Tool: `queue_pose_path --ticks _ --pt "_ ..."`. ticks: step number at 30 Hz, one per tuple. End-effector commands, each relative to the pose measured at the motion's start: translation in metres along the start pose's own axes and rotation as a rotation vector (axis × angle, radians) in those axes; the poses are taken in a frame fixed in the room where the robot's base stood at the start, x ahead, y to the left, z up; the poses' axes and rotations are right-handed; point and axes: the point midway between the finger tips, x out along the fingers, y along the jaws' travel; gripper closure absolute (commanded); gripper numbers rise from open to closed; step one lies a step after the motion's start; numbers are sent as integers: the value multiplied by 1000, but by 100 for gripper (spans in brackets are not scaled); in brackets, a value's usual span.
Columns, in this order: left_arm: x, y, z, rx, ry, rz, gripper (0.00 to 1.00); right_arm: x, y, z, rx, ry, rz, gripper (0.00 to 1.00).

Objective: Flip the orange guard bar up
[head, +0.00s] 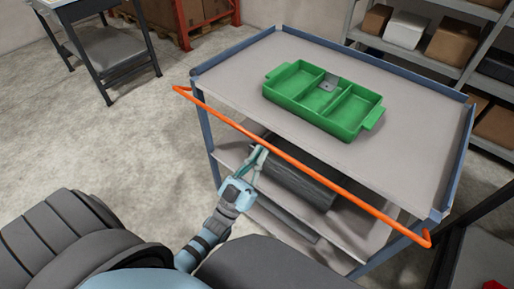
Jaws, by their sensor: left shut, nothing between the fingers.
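The orange guard bar (316,173) runs across the near side of the cart (408,168), from the upper left to the lower right corner. It sits around the height of the cart's top, in front of its near edge. My left gripper (261,150) is shut and empty. Its fingertips are at the bar's left-middle stretch, seemingly just below or against it; I cannot tell if they touch. My right gripper is not in view.
A green divided tray (348,126) with a small grey piece (329,84) stands on the cart top. A dark grey object (290,183) lies on the shelf below. Shelving with boxes (456,42) stands at the upper right.

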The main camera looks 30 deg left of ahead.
Motion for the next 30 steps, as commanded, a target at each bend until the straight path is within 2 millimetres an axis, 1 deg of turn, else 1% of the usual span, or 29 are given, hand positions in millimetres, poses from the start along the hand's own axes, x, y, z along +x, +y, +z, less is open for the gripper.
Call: queue_pose_path --ticks 1,3,6,9,12,15,18,30 --pt "13 0 -15 0 -44 0 100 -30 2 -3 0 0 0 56" --pt "18 0 -19 1 -108 -1 100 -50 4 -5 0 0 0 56" --pt "25 0 -22 1 -204 -1 100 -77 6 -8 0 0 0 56" --pt "32 -1 -24 1 -297 -1 100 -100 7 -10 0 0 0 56" --pt "39 -1 -24 2 -391 -1 100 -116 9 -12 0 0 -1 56" --pt "46 -1 -22 1 -388 -2 100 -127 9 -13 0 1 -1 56" --pt "52 -1 -20 1 -387 -2 100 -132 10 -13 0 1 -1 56" --pt "74 -1 -15 1 -385 -2 100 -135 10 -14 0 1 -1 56"
